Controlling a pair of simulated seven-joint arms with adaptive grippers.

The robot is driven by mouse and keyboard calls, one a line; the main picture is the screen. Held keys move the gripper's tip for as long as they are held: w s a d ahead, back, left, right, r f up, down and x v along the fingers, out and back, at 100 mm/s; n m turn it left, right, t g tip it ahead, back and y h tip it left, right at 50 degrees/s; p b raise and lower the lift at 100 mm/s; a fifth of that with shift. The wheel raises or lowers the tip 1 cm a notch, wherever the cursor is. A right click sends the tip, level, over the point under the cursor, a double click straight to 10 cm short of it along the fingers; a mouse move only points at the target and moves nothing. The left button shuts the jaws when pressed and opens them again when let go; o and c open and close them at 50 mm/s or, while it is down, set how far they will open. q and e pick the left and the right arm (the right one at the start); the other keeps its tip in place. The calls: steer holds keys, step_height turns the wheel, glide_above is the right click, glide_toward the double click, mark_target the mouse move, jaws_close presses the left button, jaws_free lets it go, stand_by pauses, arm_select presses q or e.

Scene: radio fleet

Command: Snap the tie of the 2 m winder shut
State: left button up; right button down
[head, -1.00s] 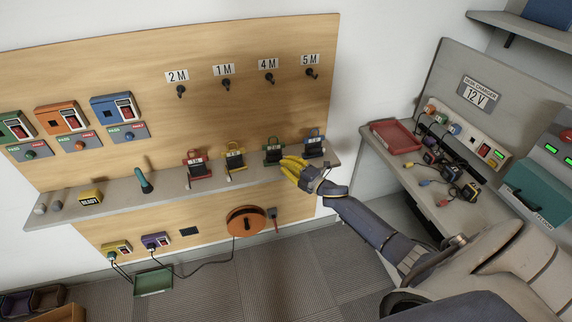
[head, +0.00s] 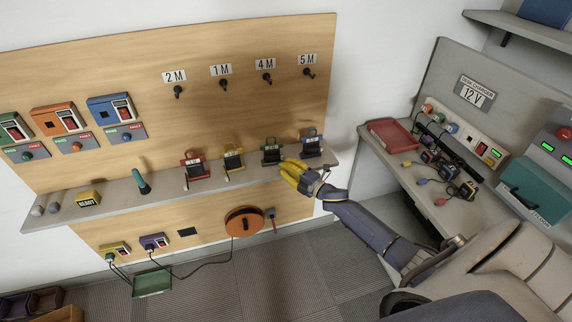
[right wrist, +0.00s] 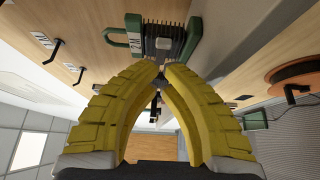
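The winder with the green frame (head: 271,152) stands on the shelf below the hooks. In the right wrist view the green winder (right wrist: 115,37) shows a 2 M label and dark ribbed windings. A small pale grey piece (right wrist: 163,43) lies across the windings; I cannot tell whether it is the tie or whether it is closed. My right gripper (head: 285,166), with yellow fingers, is just in front of and below this winder. In the right wrist view its fingertips (right wrist: 161,68) nearly meet, with nothing clearly held. My left gripper is not in view.
Red (head: 195,167), yellow (head: 233,157) and blue (head: 311,145) winders share the shelf (head: 110,195). A teal-handled tool (head: 141,181) stands further left. An orange reel (head: 245,222) hangs below. A charger desk is at the right.

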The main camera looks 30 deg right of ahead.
steer(key=d+v, duration=0.1)
steer(key=v, duration=1)
steer(key=s+d+f+m+g+h, duration=0.2)
steer(key=s+d+f+m, duration=0.15)
steer(key=f, duration=0.55)
steer(key=s+d+f+m+g+h, duration=0.2)
steer(key=s+f+m, duration=0.15)
steer(key=f, duration=0.55)
steer(key=s+d+f+m+g+h, duration=0.1)
steer(key=s+d+f+m+h, duration=0.2)
steer(key=f, duration=0.7)
steer(key=s+a+f+m+g, duration=0.2)
steer(key=s+f+m, duration=0.1)
steer(key=s+f, duration=0.4)
steer(key=s+a+f+m+g, duration=0.2)
steer(key=s+a+f+g, duration=0.1)
steer(key=s+f, duration=0.5)
steer(key=s+a+f+m+g, duration=0.1)
steer(key=s+a+f, duration=0.3)
steer(key=s, duration=0.5)
steer(key=s+a+f+m+g+y, duration=0.1)
steer(key=s+a+f+g, duration=0.2)
steer(key=s+a, duration=0.6)
steer(key=s+a+f+g, duration=0.1)
steer(key=s+a+f, duration=0.4)
steer(key=s, duration=0.5)
steer(key=shift+s+a+m+g+y, duration=0.2)
steer(key=shift+a+m+g+y, duration=0.2)
steer(key=shift+a, duration=0.75)
